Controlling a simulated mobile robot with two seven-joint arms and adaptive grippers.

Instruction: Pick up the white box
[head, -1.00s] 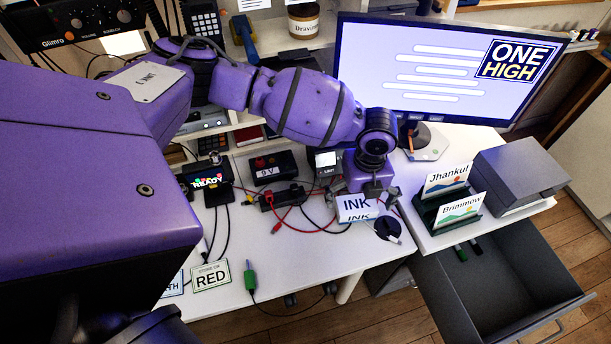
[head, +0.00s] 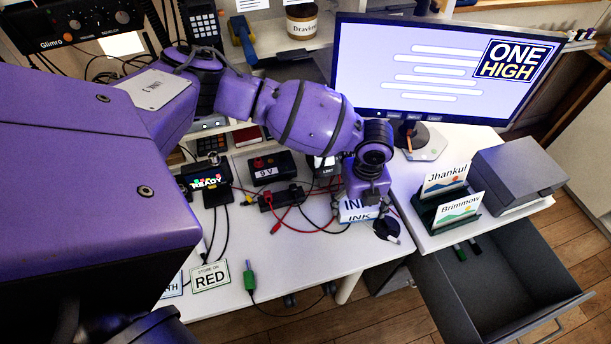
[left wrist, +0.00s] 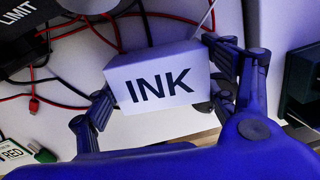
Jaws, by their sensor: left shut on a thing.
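The white box (head: 358,217), marked INK, is on the white desk near its front edge, left of the drawer unit. In the left wrist view the white box (left wrist: 158,77) sits between the two fingers. My left gripper (head: 360,203) is over it from above and shut on it, one finger at each side; it also shows in the left wrist view (left wrist: 165,85). The gripper hides the upper part of the box in the head view. I cannot tell whether the box is clear of the desk. My right gripper is not in view.
A dark round object (head: 386,228) lies close right of the box. Red and black cables (head: 290,222) run beside and behind it. A card holder (head: 447,207) and a grey box (head: 518,178) stand to the right. An open drawer (head: 500,285) juts out below them.

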